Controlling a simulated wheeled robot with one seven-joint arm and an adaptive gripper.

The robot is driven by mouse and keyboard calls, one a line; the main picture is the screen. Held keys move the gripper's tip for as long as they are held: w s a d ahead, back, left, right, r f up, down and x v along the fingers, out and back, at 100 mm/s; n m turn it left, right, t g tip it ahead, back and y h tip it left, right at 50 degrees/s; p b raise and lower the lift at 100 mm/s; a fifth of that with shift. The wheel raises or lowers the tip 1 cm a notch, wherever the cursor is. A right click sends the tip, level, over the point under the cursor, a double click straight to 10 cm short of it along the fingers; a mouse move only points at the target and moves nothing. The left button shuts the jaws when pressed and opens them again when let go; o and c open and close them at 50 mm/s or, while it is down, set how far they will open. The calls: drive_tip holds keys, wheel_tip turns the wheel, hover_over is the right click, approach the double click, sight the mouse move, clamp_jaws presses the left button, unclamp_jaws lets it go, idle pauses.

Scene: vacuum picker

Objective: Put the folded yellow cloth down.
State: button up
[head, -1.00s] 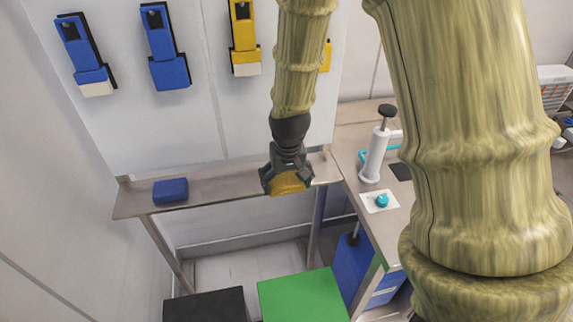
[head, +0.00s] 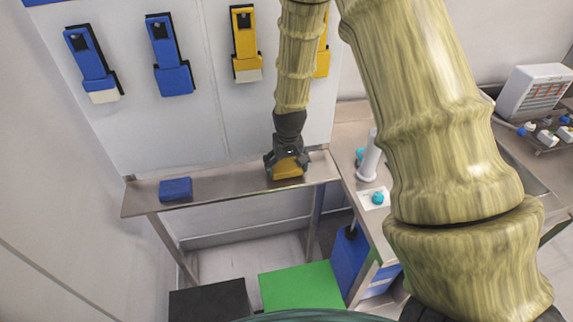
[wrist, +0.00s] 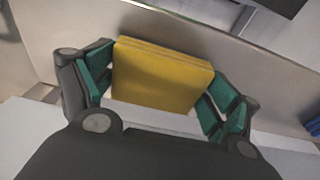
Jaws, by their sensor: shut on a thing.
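The folded yellow cloth (head: 287,171) is between the fingers of my gripper (head: 287,163), at the right part of the narrow metal shelf (head: 232,186). In the wrist view the yellow cloth (wrist: 160,76) sits between the two green-padded fingers of my gripper (wrist: 160,88), which is shut on it. The cloth looks to be at or just above the shelf surface; I cannot tell whether it touches. A folded blue cloth (head: 176,189) lies on the left part of the shelf.
Blue (head: 90,65) and yellow (head: 245,45) holders hang on the wall behind. A black box (head: 208,300) and a green box (head: 301,287) stand below the shelf. At right, a bench carries a white pump (head: 370,158) and a white pad (head: 373,197). Mid-shelf is clear.

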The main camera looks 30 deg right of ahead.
sight(288, 171)
drive_tip(key=shift+f, duration=0.3)
drive_tip(key=shift+f, duration=0.1)
drive_tip(key=o, duration=1.1)
drive_tip(key=shift+s+a+r+b, duration=0.1)
drive_tip(key=shift+s+r+b, duration=0.45)
drive_tip(key=shift+r, duration=1.45)
drive_tip(key=shift+s+a+r+b, duration=0.1)
drive_tip(key=shift+r+b, duration=0.85)
drive_tip(key=shift+r, duration=1.1)
drive_tip(key=shift+s+a+r+b, duration=0.1)
drive_tip(key=shift+s+r+b, duration=0.45)
drive_tip(key=shift+r, duration=1.45)
drive_tip(key=shift+w, duration=0.25)
drive_tip(key=shift+s, duration=0.1)
